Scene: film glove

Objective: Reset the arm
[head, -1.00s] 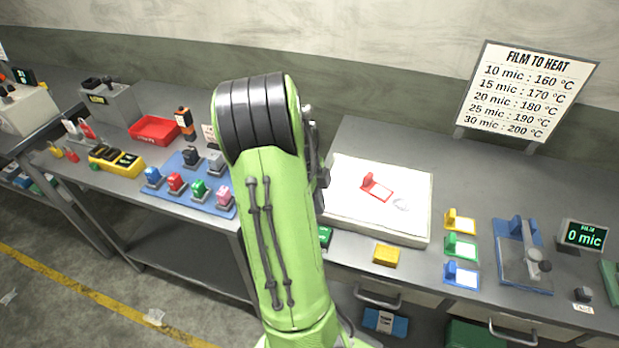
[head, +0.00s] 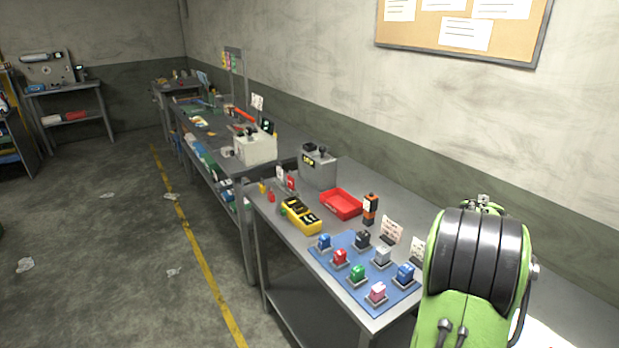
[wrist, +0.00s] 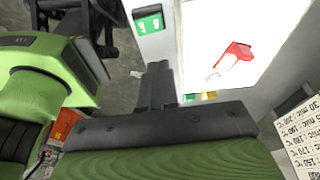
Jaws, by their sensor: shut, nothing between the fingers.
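My green arm stands at the right edge of the head view, and its gripper end is hidden there. In the wrist view my gripper (wrist: 158,88) shows as dark fingers held together, with nothing between them. It is in the air, apart from the white lit panel (wrist: 218,22) on the bench. A red tool (wrist: 235,55) lies on that panel.
A bench carries a blue mat (head: 340,277) with several coloured blocks, a red tray (head: 341,204), a yellow case (head: 301,216) and a grey box (head: 318,170). A cork board (head: 460,25) hangs on the wall. The floor (head: 110,260) at left is open, with scattered litter.

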